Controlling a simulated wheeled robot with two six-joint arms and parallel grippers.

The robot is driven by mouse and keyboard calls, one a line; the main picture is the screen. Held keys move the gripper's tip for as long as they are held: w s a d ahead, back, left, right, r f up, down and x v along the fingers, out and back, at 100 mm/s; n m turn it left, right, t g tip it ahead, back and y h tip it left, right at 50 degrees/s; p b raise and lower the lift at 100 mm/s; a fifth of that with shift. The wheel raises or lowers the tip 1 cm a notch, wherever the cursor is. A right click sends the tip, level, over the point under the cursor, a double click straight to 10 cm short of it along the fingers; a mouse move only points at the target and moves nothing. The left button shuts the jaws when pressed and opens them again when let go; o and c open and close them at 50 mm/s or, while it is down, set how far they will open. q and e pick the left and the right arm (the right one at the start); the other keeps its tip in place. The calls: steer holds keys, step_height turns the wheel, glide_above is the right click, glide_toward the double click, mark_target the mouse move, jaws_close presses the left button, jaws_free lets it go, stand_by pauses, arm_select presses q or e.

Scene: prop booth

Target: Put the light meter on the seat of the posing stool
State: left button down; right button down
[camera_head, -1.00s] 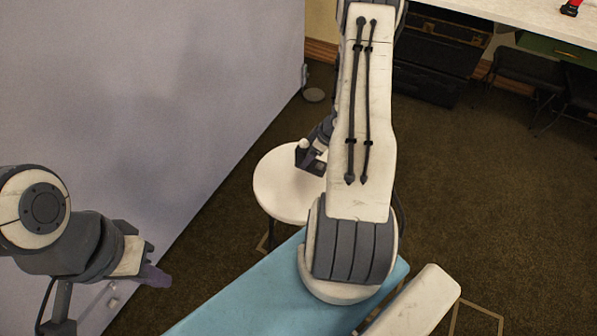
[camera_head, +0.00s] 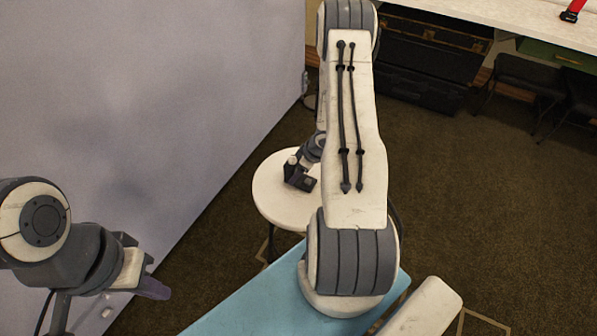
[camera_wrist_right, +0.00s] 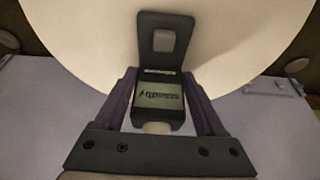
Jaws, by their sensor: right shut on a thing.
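The light meter (camera_wrist_right: 160,95) is a dark, flat device with a greenish screen and a pale dome; in the head view it shows as a small dark shape (camera_head: 299,182) over the seat. My right gripper (camera_wrist_right: 160,84) is shut on it, one purple finger on each side. The posing stool's round white seat (camera_head: 272,205) lies below the meter and fills much of the right wrist view (camera_wrist_right: 80,45). I cannot tell whether the meter touches the seat. My left gripper (camera_head: 150,288) is at the lower left, away from the stool; its finger opening is not clear.
A blue surface (camera_head: 255,304) lies in front of the stool. A large grey-lilac panel (camera_head: 150,100) stands left of it. Dark cases (camera_head: 425,65) and a white table (camera_head: 510,12) are at the back. Bare carpet (camera_head: 470,180) lies to the right.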

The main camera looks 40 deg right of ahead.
jaws_free()
steer(key=shift+f, duration=0.1)
steer(key=p+v, duration=0.5)
steer(key=v, duration=0.7)
steer(key=shift+r, duration=0.2)
steer(key=w+a+r+h, duration=0.3)
steer(key=w+a+r, duration=0.2)
steer(key=w+r, duration=0.15)
steer(key=s+a+r+n+h, duration=0.1)
steer(key=a+r, duration=0.9)
steer(key=a, duration=0.3)
steer(key=s+a+r+n+g+y, duration=0.1)
steer(key=s+a+r+g, duration=0.1)
steer(key=s+a, duration=0.7)
steer(key=s+a+r+n+g+y, duration=0.1)
steer(key=s+a+r, duration=0.3)
steer(key=s+a, duration=0.5)
steer(key=s+g+y, duration=0.1)
steer(key=s, duration=0.3)
steer(key=shift+s+r, duration=0.2)
steer(key=shift+r, duration=0.2)
